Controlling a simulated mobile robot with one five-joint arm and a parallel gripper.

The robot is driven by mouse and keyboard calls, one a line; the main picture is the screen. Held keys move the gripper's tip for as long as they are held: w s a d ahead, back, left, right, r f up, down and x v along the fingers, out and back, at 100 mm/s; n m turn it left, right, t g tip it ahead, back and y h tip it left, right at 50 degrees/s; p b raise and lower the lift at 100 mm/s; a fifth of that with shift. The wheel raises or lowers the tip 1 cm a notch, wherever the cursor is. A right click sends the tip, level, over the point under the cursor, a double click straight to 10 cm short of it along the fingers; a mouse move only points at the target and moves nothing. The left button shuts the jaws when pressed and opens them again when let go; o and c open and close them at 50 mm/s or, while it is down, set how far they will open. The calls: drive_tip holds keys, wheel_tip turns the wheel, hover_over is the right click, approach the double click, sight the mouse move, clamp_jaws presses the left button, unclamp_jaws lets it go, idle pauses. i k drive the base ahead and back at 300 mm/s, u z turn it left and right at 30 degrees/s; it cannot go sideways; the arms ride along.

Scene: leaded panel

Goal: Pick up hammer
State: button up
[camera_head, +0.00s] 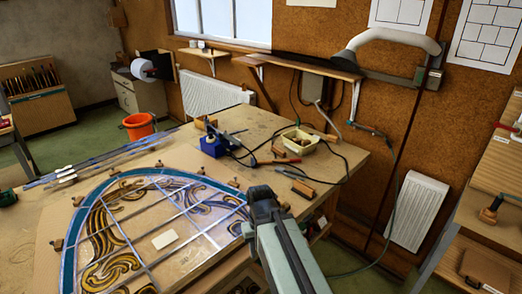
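I cannot clearly make out a hammer. Several small hand tools lie at the far right of the workbench (345,160), and one of them may be it. A short brown handle or stick (326,137) lies by the tray's right side. My gripper (264,198) is over the bench's front edge, at the right of the leaded panel (150,235). Its fingers are dark and seen from behind. No held object shows.
The cream tray (300,141) holds small items. A wooden block (303,190) lies near the bench's right edge. Wooden shelves (501,180) stand at right, with floor between.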

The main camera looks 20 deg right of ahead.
sight(289, 161)
drive_tip(key=z, duration=1.25)
drive_tip(key=i, duration=2.25)
drive_tip(key=u, duration=3.9)
